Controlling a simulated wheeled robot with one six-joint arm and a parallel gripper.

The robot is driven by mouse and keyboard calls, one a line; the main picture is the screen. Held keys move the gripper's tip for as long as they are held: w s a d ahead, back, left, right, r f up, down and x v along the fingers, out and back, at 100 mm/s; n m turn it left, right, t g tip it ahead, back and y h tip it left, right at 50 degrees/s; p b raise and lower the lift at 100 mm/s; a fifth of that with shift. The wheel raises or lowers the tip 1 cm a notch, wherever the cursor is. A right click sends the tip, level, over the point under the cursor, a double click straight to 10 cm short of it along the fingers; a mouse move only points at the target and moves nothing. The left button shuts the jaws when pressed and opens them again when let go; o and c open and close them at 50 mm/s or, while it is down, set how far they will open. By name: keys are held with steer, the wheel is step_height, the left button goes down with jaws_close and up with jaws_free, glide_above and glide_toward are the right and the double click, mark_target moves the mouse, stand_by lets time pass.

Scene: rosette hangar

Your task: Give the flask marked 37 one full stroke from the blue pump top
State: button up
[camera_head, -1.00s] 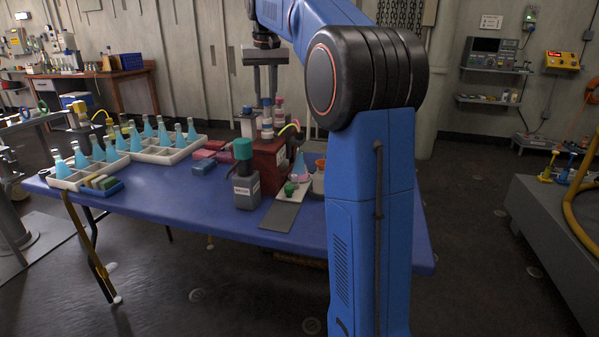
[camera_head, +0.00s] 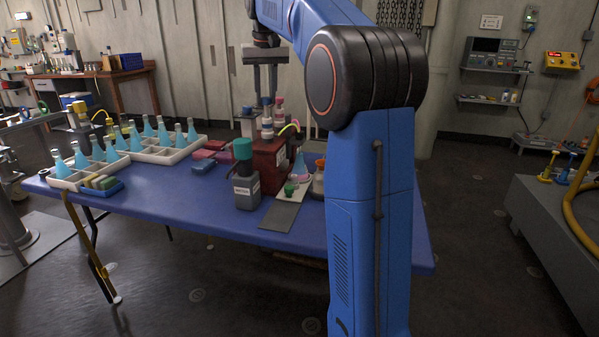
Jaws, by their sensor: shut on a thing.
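My gripper (camera_head: 267,95) points down over the dark red box (camera_head: 270,160) in the middle of the blue table. Its fingers are shut on the blue pump top (camera_head: 267,102), which stands among other bottle tops on the box. A flask with light blue liquid (camera_head: 299,170) stands at the right of the box, on a pale board. Several more blue-filled flasks stand in the white divided trays (camera_head: 165,155) at the left. The number 37 cannot be read on any flask from here. My arm hides the right part of the table.
A grey plate (camera_head: 279,216) lies near the table's front edge. Pink and blue blocks (camera_head: 203,165) and a blue tray of sponges (camera_head: 101,186) lie to the left. The blue table (camera_head: 180,205) is clear at front left.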

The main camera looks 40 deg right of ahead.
steer(key=shift+f, duration=1.25)
stand_by(0.3)
steer(key=o, duration=0.8)
steer(key=shift+r, duration=3.55)
